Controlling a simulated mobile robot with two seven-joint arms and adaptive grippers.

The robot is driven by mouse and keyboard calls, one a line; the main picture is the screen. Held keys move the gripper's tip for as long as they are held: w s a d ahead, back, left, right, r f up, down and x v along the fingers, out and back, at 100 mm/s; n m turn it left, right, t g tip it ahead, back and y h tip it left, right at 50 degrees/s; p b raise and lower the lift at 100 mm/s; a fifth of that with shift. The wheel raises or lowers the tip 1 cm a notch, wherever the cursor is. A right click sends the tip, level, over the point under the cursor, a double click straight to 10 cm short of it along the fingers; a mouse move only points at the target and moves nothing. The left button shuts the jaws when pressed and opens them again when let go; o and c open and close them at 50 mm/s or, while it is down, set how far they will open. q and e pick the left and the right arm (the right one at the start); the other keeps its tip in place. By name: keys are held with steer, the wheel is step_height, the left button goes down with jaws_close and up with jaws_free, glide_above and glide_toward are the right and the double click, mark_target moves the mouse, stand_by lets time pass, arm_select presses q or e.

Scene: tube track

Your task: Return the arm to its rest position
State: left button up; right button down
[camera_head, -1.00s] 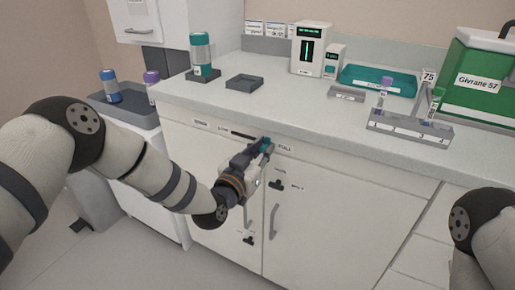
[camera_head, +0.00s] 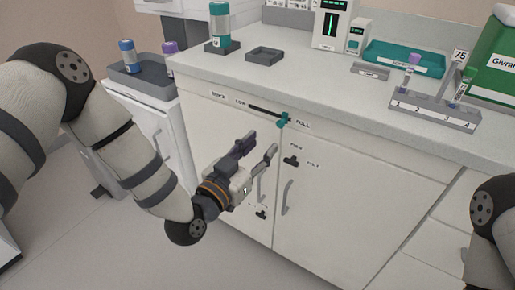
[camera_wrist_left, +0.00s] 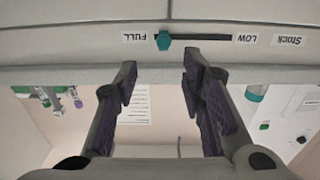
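My left gripper (camera_head: 258,148) is open and empty in front of the white cabinet doors, below the slider and apart from it. The slider's teal knob (camera_head: 283,120) sits at the FULL end of its dark slot on the cabinet front. In the left wrist view the teal knob (camera_wrist_left: 163,41) shows beside the FULL label, beyond the two spread fingers (camera_wrist_left: 158,78). My right arm shows only in part at the right edge of the head view, and its gripper is out of view.
The cabinet has door handles (camera_head: 287,197) and a dark latch (camera_head: 291,161) near my left gripper. On the counter (camera_head: 330,97) stand a teal-capped bottle (camera_head: 220,27), a grey tray (camera_head: 264,56), a tube rack (camera_head: 433,112) and a teal tray (camera_head: 405,60). Floor shows at lower left.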

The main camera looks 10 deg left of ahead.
arm_select(q)
steer(key=shift+s+a, duration=0.15)
steer(key=shift+s, duration=0.3)
steer(key=s+a+f+n+g+y+p, duration=0.25)
steer(key=s+f+g, duration=0.85)
steer(key=s+f, duration=0.95)
steer(key=s+a+n+g+y, duration=0.1)
steer(key=s+a+g, duration=0.3)
steer(key=s, duration=0.8)
steer(key=s+a+n+g+y, duration=0.1)
steer(key=s+a+g, duration=0.3)
steer(key=s, duration=0.8)
steer(key=shift+s+a+r+g+y, duration=0.2)
steer(key=shift+a+g+y, duration=0.1)
steer(key=shift+a+y, duration=0.45)
arm_select(e)
steer(key=shift+t, duration=0.6)
steer(key=w+r, duration=0.3)
arm_select(q)
steer(key=shift+d, duration=0.15)
